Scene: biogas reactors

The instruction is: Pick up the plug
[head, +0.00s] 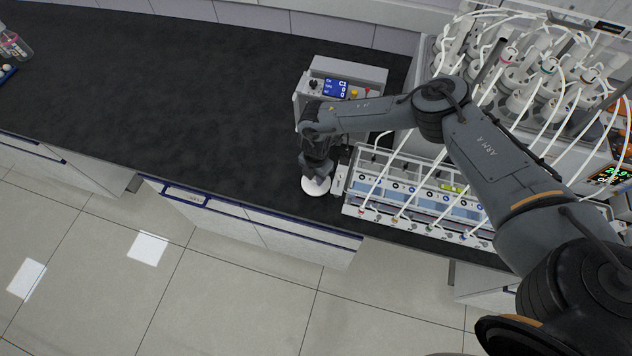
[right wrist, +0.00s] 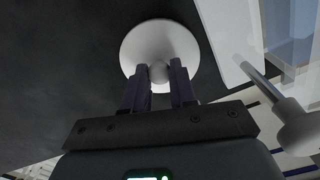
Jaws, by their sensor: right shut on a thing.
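The plug (right wrist: 159,73) shows in the right wrist view as a small pale rounded knob between my fingertips. Behind it is a wide white disc (right wrist: 150,40); I cannot tell whether knob and disc are one piece. The disc also shows in the head view (head: 316,187), low on the dark bench near its front edge. My right gripper (head: 316,178) points down over it and is shut on the knob. Its two dark fingers also show in the right wrist view (right wrist: 161,80). My left gripper is not in view.
A grey control box (head: 345,75) with a blue display stands behind my right gripper. A bath rack (head: 420,200) with several white tubes is close on the right, with reactor bottles (head: 530,75) behind it. The bench (head: 180,95) to the left is clear.

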